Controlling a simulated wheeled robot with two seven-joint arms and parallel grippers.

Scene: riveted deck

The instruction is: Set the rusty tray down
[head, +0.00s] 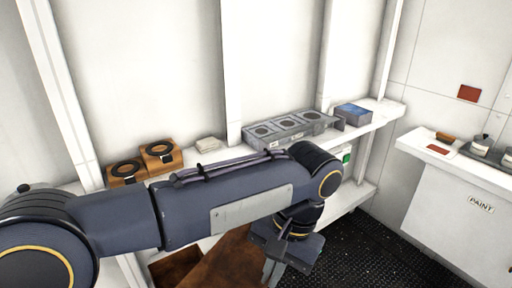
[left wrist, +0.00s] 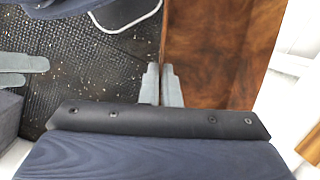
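The rusty tray (head: 228,262) is a brown, mottled piece low in the head view, partly hidden behind my left arm and cut off by the bottom edge. In the left wrist view the rusty tray (left wrist: 215,50) fills the upper right. My left gripper (head: 275,270) is at the tray's right side in the head view. In the left wrist view its two grey fingers (left wrist: 161,85) are close together, one on each side of the tray's edge. Grey fingers of my right gripper (left wrist: 22,70) show at the left edge there; their opening is unclear.
A white shelf (head: 385,108) runs along the wall, bearing wooden blocks with black rings (head: 160,153), a grey three-ring rack (head: 290,128) and a blue box (head: 353,114). A white PAINT cabinet (head: 455,205) stands right. Dark textured floor (head: 375,245) lies between.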

